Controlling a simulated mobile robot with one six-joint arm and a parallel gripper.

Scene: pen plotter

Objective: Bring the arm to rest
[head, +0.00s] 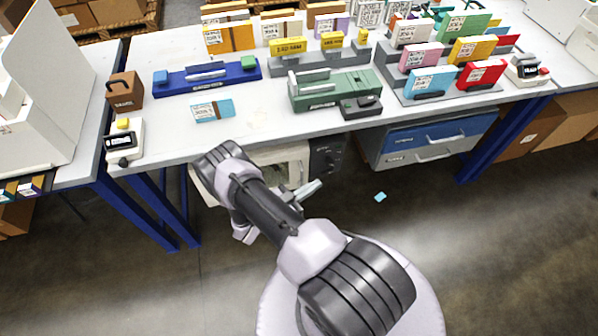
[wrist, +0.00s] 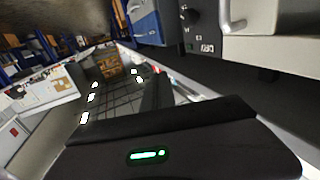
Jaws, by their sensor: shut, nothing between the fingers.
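My arm (head: 265,205) reaches from my base toward the front edge of the white worktable (head: 250,130), folded low in front of it. My gripper (wrist: 160,125) shows as a dark body with a green light across the bottom of the wrist view. It is shut and holds nothing. In the head view the arm links mostly hide it, so its exact place there is hard to tell. It is apart from the things on the tabletop.
On the table stand a blue holder (head: 206,76), a green device (head: 334,90), a flat blue card (head: 212,110) and racks of coloured boxes. Below are a blue drawer unit (head: 428,139) and a pale cabinet (head: 284,157) close to my arm. The floor to the right is mostly clear.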

